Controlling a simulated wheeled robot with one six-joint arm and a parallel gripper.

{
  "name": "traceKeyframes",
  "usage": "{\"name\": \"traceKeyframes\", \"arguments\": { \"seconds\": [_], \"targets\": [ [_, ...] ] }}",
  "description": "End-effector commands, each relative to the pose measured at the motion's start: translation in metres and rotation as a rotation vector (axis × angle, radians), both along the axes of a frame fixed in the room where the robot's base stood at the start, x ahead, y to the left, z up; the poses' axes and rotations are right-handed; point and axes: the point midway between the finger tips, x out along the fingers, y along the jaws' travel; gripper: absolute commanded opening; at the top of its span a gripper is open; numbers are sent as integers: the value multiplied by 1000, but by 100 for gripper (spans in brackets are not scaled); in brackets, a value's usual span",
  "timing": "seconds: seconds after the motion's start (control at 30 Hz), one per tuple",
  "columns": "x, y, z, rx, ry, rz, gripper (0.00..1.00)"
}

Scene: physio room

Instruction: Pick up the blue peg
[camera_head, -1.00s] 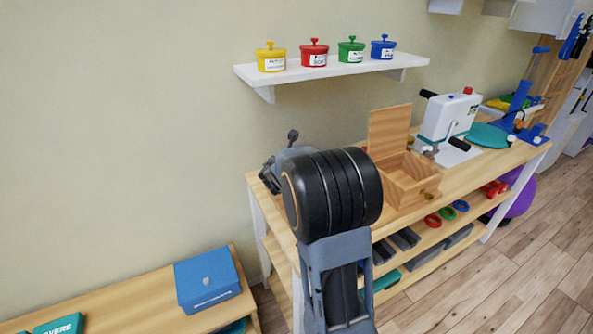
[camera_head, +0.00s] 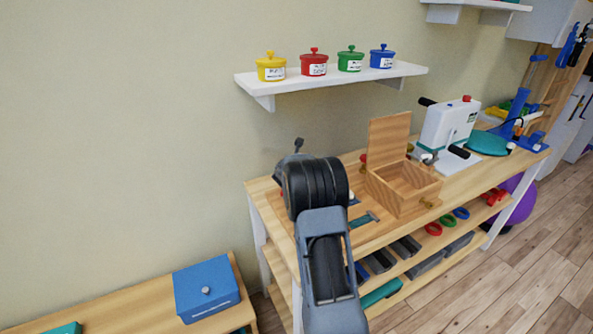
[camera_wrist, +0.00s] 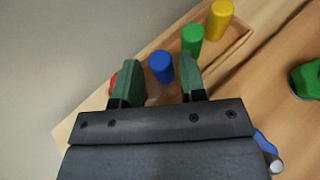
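The blue peg (camera_wrist: 160,67) stands in a wooden peg board (camera_wrist: 243,42) in the wrist view. My gripper (camera_wrist: 160,72) is open, with one green finger on each side of the blue peg. A green peg (camera_wrist: 193,39) stands just beyond the right finger, and a yellow peg (camera_wrist: 220,18) beyond that. A red thing (camera_wrist: 113,82) is partly hidden behind the left finger. In the head view my arm hides the pegs and fingers.
A green object (camera_wrist: 308,80) lies on the bench at the right of the wrist view. In the head view, an open wooden box (camera_head: 400,190) stands right of my arm. A wall shelf (camera_head: 335,75) with lidded pots hangs above the bench (camera_head: 380,233).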

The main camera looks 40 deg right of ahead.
Motion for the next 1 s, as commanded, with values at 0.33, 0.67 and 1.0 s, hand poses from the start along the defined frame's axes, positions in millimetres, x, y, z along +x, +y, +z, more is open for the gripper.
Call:
{"name": "traceKeyframes", "arguments": {
  "seconds": [0.33, 0.67, 1.0],
  "targets": [
    [8, -8, -4, 0, 0, 0, 38],
    [8, -8, -4, 0, 0, 0, 13],
    [8, -8, -4, -1, -1, 0, 0]
  ]
}}
